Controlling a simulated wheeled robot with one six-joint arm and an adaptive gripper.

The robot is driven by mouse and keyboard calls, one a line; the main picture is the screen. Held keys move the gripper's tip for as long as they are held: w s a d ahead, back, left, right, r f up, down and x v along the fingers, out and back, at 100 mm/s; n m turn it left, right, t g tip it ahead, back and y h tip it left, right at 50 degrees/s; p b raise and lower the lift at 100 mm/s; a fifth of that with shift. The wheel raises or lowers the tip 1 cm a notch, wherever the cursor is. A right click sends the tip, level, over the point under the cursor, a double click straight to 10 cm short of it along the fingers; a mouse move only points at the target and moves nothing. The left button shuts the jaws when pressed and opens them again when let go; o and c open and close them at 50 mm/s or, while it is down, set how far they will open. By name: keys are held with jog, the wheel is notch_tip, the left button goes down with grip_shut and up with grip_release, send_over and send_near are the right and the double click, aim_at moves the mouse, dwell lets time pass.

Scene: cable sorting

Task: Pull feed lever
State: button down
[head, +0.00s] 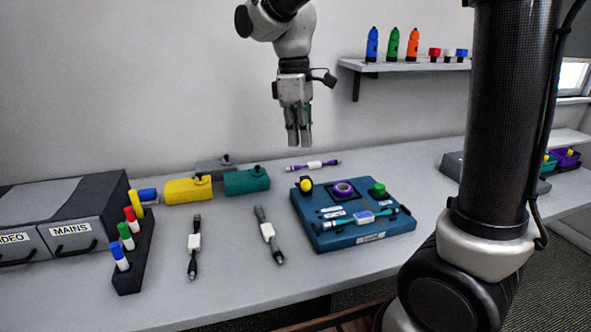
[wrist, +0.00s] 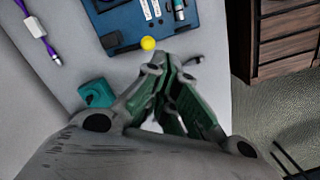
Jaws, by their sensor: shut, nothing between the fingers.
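A blue device (head: 330,240) lies flat on the table, with white labels too small to read. A yellow ball knob (head: 306,185) stands at its back left corner; it also shows in the wrist view (wrist: 148,43). A green knob (head: 379,188) is at its back right. A purple ring (head: 343,188) is set between them. I cannot tell from the labels which part is the feed lever. My gripper (head: 299,145) is shut and empty, pointing down, well above the table behind the device. In the wrist view its fingers (wrist: 166,72) appear close beside the yellow knob.
White-tagged cables (head: 194,242) (head: 268,231) lie left of the device, and a purple one (head: 314,165) behind it. Teal (head: 247,182) and yellow (head: 188,191) blocks stand back left. A marker rack (head: 134,255) is further left. A wall shelf (head: 405,66) is at upper right.

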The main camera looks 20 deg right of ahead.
jog(key=w+r+n, duration=0.1)
jog(key=n, duration=0.1)
jog(key=w+a+r+n, duration=0.1)
jog(key=n, duration=0.1)
jog(key=w+r+n, duration=0.1)
jog(key=n, duration=0.2)
jog(key=shift+w+a+r+g+h, duration=0.2)
jog(key=shift+a+r+g+h, duration=0.1)
jog(key=shift+g, duration=0.1)
jog(key=shift+f, duration=0.1)
notch_tip(320, 180, down, 14)
jog(key=s+d, duration=0.1)
jog(key=shift+s+d, duration=0.35)
jog(key=shift+d, duration=0.05)
